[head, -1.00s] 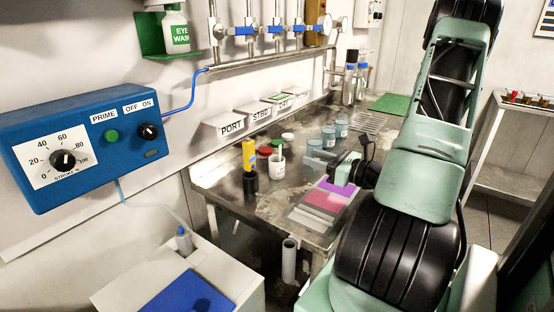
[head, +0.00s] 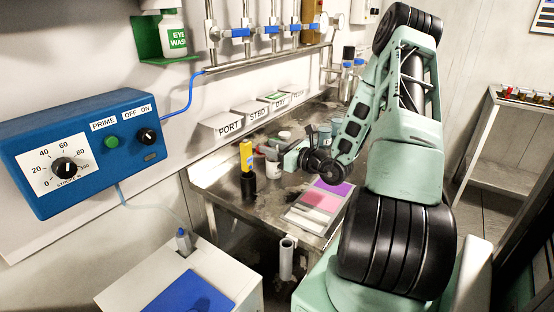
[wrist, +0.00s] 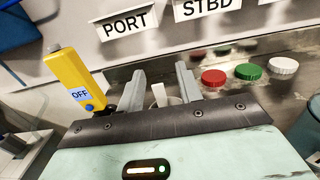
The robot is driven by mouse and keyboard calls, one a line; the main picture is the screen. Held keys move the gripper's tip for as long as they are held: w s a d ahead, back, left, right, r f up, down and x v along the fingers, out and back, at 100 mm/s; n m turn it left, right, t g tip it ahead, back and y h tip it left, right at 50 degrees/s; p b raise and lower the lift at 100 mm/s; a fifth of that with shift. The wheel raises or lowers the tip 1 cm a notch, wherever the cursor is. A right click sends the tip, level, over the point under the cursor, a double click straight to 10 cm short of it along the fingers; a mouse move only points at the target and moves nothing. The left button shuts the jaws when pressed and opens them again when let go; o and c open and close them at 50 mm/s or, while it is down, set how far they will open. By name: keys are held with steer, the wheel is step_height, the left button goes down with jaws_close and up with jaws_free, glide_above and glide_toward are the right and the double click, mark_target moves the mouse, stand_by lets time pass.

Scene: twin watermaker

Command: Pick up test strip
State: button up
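A narrow white piece that looks like the test strip (wrist: 159,94) shows between my fingers in the wrist view, beside the pale rim of a cup (wrist: 175,100). The white cup (head: 272,168) stands on the steel bench in the head view, partly behind my gripper. My gripper (wrist: 160,70) is open, its two grey fingers spread to either side of the strip. I see no contact between the fingers and the strip. In the head view my gripper (head: 286,156) is low over the bench beside the cup; its fingertips are hard to make out there.
A yellow meter marked OFF (wrist: 76,80) stands close to the left of my gripper, in a black holder (head: 248,186). Red (wrist: 213,77), green (wrist: 248,71) and white (wrist: 284,66) caps are to the right. Colour cards (head: 318,208) lie in front on the bench.

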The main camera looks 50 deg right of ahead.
jaws_close()
stand_by(0.4)
